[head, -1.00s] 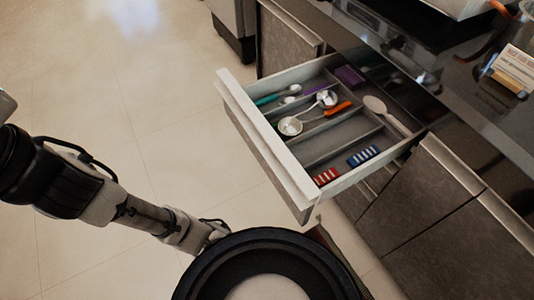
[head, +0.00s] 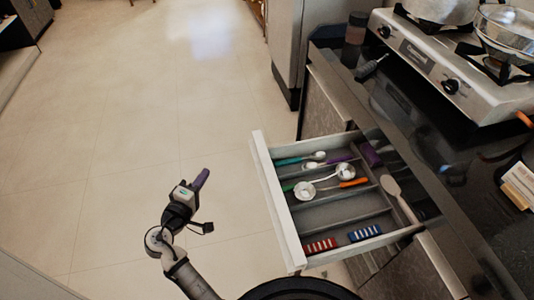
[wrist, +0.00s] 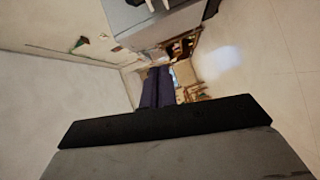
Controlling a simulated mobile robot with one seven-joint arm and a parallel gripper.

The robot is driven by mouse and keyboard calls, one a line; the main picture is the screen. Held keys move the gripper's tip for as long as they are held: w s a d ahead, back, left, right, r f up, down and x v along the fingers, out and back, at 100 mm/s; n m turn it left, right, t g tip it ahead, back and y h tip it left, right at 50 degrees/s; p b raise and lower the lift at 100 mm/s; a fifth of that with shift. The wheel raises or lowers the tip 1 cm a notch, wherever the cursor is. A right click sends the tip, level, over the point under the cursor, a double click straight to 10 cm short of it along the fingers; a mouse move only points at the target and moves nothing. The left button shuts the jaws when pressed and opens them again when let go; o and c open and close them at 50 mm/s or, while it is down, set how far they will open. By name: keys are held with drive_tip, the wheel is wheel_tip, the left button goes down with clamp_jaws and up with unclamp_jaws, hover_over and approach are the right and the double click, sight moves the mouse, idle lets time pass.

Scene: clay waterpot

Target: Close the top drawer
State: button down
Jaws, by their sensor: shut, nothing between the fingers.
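The top drawer (head: 278,207) is pulled well out from the counter in the head view. Its pale front faces left, towards the open floor. It holds several utensils, among them metal ladles, a wooden spoon (head: 399,198) and items with orange, green and purple handles. My gripper (head: 203,176) is left of the drawer front, apart from it, with clear floor showing between them. Its purple fingers are shut and empty. In the wrist view the fingers (wrist: 157,86) stand together, and the drawer cannot be made out there.
A dark counter (head: 400,110) runs along the right, with a stove (head: 445,65) and pots at the upper right. A grey cabinet or appliance (head: 300,45) stands behind the drawer. The tiled floor (head: 150,110) to the left is clear.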

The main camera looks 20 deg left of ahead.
drive_tip(key=s+d+f+h, duration=0.1)
drive_tip(key=d+f+h, duration=0.1)
drive_tip(key=d, duration=0.3)
drive_tip(key=w+d+p, duration=0.4)
drive_tip(key=w+d, duration=0.1)
drive_tip(key=w, duration=0.6)
drive_tip(key=shift+w+d+h+p, duration=0.2)
drive_tip(key=shift+w+h+p, duration=0.15)
drive_tip(key=shift+h+p, duration=0.05)
drive_tip(key=shift+d+r, duration=0.1)
drive_tip(key=w+d, duration=0.9)
drive_tip(key=d, duration=0.4)
drive_tip(key=w+d+b, duration=0.1)
drive_tip(key=w+d, duration=0.8)
drive_tip(key=d, duration=0.4)
drive_tip(key=shift+d, duration=0.35)
drive_tip(key=shift+s+a, duration=0.1)
